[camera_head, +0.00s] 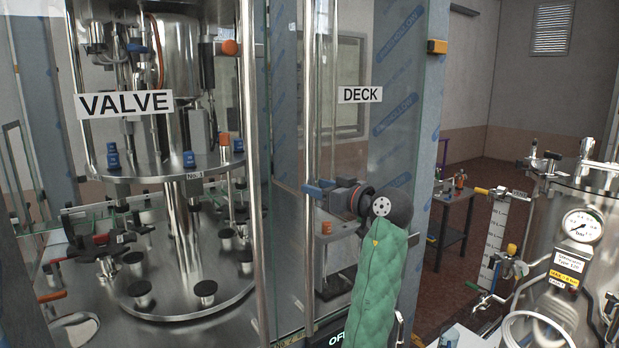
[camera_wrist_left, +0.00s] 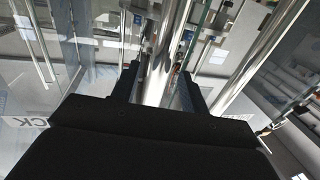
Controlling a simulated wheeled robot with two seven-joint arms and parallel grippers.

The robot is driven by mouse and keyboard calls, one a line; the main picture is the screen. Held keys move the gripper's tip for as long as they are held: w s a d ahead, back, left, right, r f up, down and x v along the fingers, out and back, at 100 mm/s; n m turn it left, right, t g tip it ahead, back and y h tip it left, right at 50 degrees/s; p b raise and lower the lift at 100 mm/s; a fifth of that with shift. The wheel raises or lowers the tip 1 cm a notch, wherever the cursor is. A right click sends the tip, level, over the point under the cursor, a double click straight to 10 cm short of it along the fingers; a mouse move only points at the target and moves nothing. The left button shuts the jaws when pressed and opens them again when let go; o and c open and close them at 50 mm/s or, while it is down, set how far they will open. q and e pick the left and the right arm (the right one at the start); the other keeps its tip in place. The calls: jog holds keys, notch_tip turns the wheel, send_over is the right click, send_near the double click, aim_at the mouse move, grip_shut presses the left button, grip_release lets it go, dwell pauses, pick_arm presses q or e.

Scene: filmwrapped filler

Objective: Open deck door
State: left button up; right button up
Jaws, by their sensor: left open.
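The deck door (camera_head: 395,130) is a glass panel with a white DECK label (camera_head: 360,95). It looks closed beside the valve door. Its long upright metal handle (camera_head: 309,90) stands at the panel's left side. My left gripper (camera_head: 318,188) is at mid-height of this handle, its arm in a green sleeve. In the left wrist view the open fingers (camera_wrist_left: 160,88) lie on either side of a shiny bar, the handle (camera_wrist_left: 172,50), which runs between them. Whether they touch it cannot be told. My right gripper is not in view.
The valve door, labelled VALVE (camera_head: 124,104), has its own upright handle (camera_head: 249,150) close to the left. Behind its glass is a steel filler machine (camera_head: 190,290). At the right stand a steel tank with a gauge (camera_head: 582,225) and a small table (camera_head: 452,200).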

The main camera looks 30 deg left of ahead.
aim_at(313, 185)
pick_arm(q)
jog(key=a, duration=0.1)
jog(key=a+p, duration=0.1)
jog(key=a, duration=0.1)
jog(key=shift+w+a+p, duration=0.1)
jog(key=shift+w+p, duration=0.2)
jog(key=shift+a, duration=0.1)
grip_shut()
